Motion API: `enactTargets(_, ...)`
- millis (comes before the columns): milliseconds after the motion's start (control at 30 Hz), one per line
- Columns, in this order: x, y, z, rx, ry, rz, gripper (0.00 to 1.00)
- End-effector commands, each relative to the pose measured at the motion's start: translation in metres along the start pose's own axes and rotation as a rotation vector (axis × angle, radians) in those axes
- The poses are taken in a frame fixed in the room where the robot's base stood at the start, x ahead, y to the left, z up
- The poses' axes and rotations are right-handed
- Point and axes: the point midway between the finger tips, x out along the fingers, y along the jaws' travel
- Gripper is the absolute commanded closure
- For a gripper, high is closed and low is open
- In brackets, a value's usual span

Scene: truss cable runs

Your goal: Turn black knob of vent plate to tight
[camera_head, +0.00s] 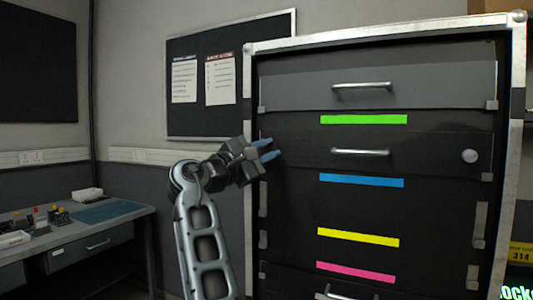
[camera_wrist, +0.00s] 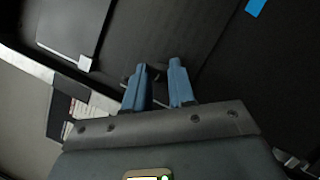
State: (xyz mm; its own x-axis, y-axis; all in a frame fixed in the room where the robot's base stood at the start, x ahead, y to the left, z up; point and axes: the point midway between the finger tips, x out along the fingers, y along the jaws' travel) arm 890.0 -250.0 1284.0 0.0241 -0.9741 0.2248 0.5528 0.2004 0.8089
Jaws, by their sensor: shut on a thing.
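A dark plate, which I take to be the vent plate (camera_head: 430,151), is on the front of the tall black cabinet. It has a silver handle (camera_head: 360,152) in the middle and a pale round knob (camera_head: 469,156) at its right end. My gripper (camera_head: 271,150), with blue fingers, is at the plate's left end. In the wrist view my gripper (camera_wrist: 160,68) has its fingertips against the dark front, a small gap between them. It is shut on a small dark thing there, apparently the black knob, mostly hidden by the fingers. I cannot see which way the knob points.
Another grey panel with a handle (camera_head: 362,86) is above. Green (camera_head: 363,119), blue (camera_head: 361,181), yellow (camera_head: 358,237) and pink (camera_head: 355,271) strips mark the cabinet front. A workbench (camera_head: 110,221) stands at the left. The cabinet's metal frame (camera_head: 248,110) is close to my gripper.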

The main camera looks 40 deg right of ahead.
Motion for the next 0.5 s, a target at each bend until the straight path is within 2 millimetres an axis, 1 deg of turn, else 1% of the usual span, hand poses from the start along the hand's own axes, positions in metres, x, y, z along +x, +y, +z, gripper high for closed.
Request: enactTargets(500, 0.0008, 0.0028, 0.0010, 0.439, -0.002, -0.184, 1.00)
